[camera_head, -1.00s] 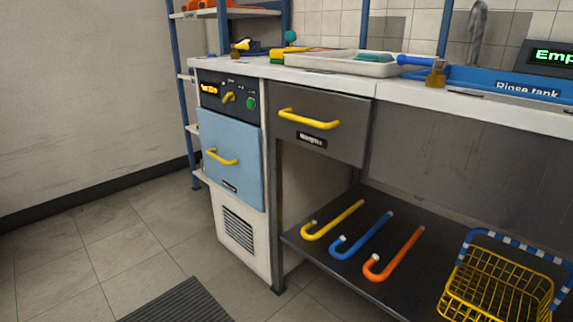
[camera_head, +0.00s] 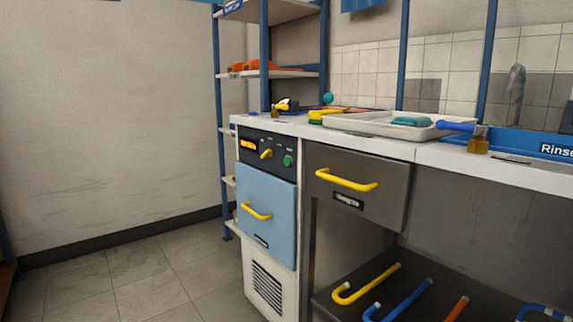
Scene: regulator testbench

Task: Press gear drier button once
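The gear drier (camera_head: 266,195) stands under the left end of the counter. Below the panel is a closed light blue door (camera_head: 266,212) with a yellow handle (camera_head: 256,211). Neither of my grippers shows in the head view, and nothing covers the button.
A grey drawer (camera_head: 357,187) with a yellow handle is closed right of the drier. The counter (camera_head: 405,149) holds a white tray (camera_head: 375,122) and tools. Several coloured hooked bars lie on the dark lower shelf (camera_head: 345,305). The floor (camera_head: 130,285) at left is clear.

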